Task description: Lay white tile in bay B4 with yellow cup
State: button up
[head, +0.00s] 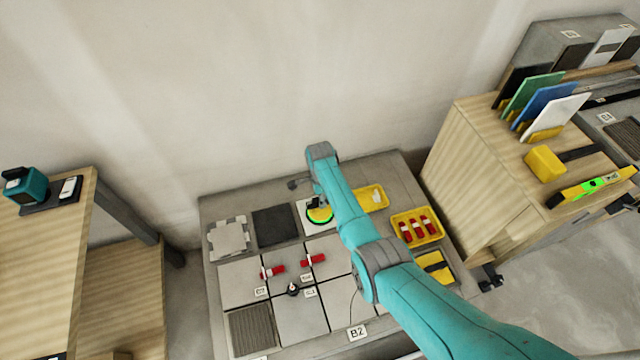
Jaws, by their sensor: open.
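The yellow cup (320,215), a round yellow-green piece with a dark middle, sits on a white tile (308,227) in the back row of the grey slab. My gripper (319,201) is open, directly above the cup and close to it; the small view does not show whether they touch. My arm hides the right part of that tile and the bays behind it. A label that seems to read B4 (605,117) stands on the grey surface at the far right. Another white tile (556,112) leans in a rack with a blue and a green one.
Red-and-white clamps (313,260) and a small black post (293,289) stand on the laid tiles. Yellow trays (417,240) lie right of my arm. A wooden cabinet (470,165) holds a yellow mallet (545,161) and a level (595,187). A wooden bench (45,250) is left.

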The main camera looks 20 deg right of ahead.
notch_tip(320, 180, up, 9)
dwell(0.4)
